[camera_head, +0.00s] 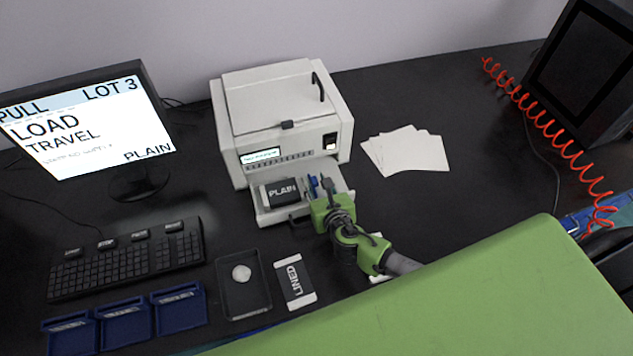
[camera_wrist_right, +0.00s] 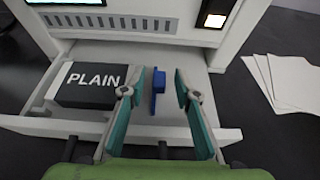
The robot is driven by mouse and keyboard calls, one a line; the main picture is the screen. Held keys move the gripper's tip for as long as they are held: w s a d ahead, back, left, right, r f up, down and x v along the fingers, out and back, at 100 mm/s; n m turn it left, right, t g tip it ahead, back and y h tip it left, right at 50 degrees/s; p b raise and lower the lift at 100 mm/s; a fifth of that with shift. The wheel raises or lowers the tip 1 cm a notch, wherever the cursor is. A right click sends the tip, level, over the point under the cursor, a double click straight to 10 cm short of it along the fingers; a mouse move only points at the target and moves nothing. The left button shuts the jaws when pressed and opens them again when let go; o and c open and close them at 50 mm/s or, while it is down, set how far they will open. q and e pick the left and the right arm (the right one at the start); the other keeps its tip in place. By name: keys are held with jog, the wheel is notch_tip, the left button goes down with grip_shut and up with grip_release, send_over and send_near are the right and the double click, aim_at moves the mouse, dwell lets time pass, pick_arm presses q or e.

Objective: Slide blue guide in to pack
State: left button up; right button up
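The blue guide (camera_wrist_right: 158,90) stands in the open drawer, to the right of the black pack labelled PLAIN (camera_wrist_right: 90,84), with a gap between them. In the head view the pack (camera_head: 280,193) fills the left part of the drawer, and the guide (camera_head: 313,186) is partly hidden by my right gripper. My right gripper (camera_wrist_right: 160,84) is open, with one finger on each side of the guide. The wrist view shows gaps between guide and fingers. Its left finger is between the pack and the guide. My left gripper is not in view.
The drawer (camera_head: 268,217) extends from the white machine (camera_head: 284,115). A LINED pack (camera_head: 294,281), a black tray (camera_head: 243,285) and several blue bins (camera_head: 124,322) lie in front. White sheets (camera_head: 406,151) lie to the right; a keyboard (camera_head: 126,260) is left.

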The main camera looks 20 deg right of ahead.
jog(key=v, duration=1.2)
